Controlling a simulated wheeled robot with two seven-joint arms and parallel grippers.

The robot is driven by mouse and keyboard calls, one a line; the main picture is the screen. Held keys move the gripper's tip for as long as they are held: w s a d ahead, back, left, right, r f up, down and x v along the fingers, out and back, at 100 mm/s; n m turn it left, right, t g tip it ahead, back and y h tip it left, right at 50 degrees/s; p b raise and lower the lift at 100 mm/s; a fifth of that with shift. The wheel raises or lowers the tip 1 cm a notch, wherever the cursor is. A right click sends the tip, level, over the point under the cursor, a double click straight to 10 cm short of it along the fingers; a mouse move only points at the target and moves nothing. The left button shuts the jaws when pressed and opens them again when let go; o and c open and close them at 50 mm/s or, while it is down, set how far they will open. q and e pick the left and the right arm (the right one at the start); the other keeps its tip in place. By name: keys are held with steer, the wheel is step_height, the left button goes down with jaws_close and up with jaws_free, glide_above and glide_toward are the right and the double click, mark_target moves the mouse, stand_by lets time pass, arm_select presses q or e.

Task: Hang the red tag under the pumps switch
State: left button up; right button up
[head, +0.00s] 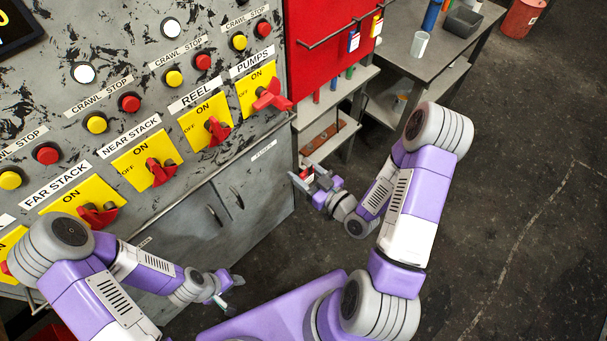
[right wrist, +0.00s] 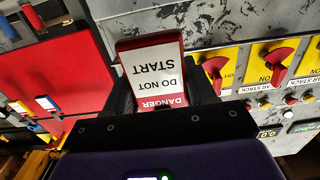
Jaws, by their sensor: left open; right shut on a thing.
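The pumps switch (head: 270,95) is a red handle on a yellow ON/OFF plate under the PUMPS label, at the right end of the switch row in the head view. My right gripper (head: 314,180) is below and to the right of it, apart from the panel. In the right wrist view my right gripper (right wrist: 165,100) is shut on the red tag (right wrist: 152,68), which has a white face reading DANGER DO NOT START, upside down there. My left gripper (head: 228,292) is open and empty, low in front of the grey cabinet. No tag shows under the pumps switch.
The reel (head: 217,130), near stack (head: 160,172) and far stack (head: 97,215) switches run along the panel to the left. A red board (head: 325,70) with a rail and hanging tags stands to the right. A grey table (head: 395,45) holds a cup (head: 419,45).

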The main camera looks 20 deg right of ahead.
steer(key=b+x, duration=0.4)
steer(key=x, duration=1.2)
steer(key=shift+f+b, duration=0.4)
steer(key=shift+b, duration=0.5)
stand_by(0.3)
steer(key=o, duration=1.1)
